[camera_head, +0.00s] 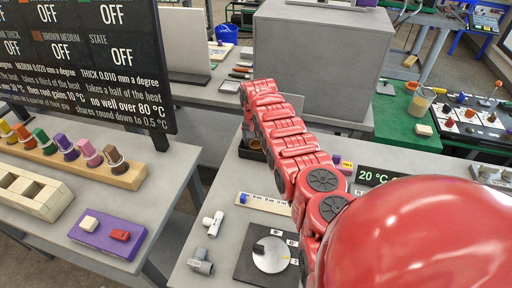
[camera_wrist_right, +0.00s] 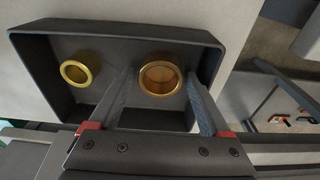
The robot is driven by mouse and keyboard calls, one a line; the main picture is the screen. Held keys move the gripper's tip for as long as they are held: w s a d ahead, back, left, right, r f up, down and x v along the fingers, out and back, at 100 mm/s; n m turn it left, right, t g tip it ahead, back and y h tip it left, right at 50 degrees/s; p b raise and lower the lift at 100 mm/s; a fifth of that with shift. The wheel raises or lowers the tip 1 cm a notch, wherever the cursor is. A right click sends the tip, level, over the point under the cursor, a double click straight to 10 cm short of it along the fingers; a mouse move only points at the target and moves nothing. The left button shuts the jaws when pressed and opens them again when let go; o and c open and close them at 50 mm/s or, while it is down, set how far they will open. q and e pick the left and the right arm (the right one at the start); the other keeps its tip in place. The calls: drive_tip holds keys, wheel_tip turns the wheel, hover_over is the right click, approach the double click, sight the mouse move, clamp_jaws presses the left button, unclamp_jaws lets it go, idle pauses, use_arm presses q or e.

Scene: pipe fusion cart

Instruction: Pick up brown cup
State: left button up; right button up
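A brown, copper-coloured cup (camera_wrist_right: 160,88) stands in a black tray (camera_wrist_right: 110,31), at the right of a yellow-gold cup (camera_wrist_right: 79,73) in the right wrist view. My right gripper (camera_wrist_right: 160,75) is open, with one finger on each side of the brown cup. Gaps seem to show between fingers and cup; I cannot tell whether either touches. In the head view, my red right arm hides most of the tray (camera_head: 250,154) and the gripper. My left gripper is not in view.
A wooden rack (camera_head: 128,179) with several coloured pieces, one of them brown, stands on the left table. A large grey box (camera_head: 320,55) stands behind the arm. A dial plate (camera_head: 270,254) and white pipe fittings (camera_head: 212,222) lie in front of the tray.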

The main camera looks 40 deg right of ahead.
drive_tip(key=c, duration=1.2)
drive_tip(key=shift+o, duration=0.2)
